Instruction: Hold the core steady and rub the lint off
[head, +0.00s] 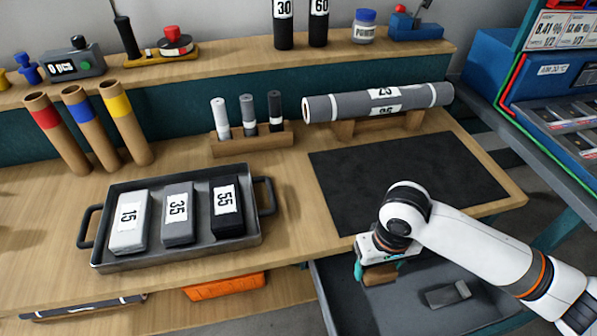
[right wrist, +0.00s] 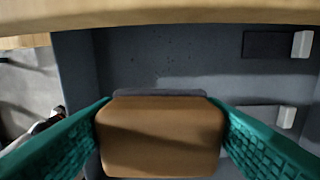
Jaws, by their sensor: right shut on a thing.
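A long grey roll (head: 345,107) with white bands and labels lies on a wooden cradle (head: 345,131) at the back of the bench. My right gripper (head: 376,271) is low over the open drawer at the front, well away from the roll. It is shut on a brown block (right wrist: 160,137) with a grey layer along its far edge, held between the teal fingers. My left gripper is not in view.
The open drawer (head: 345,300) holds a grey piece (head: 448,293). A dark mat (head: 385,175) lies bare on the bench. A tray (head: 185,252) with numbered blocks, a rack of small rolls (head: 225,148) and leaning cardboard tubes (head: 88,125) stand to the left.

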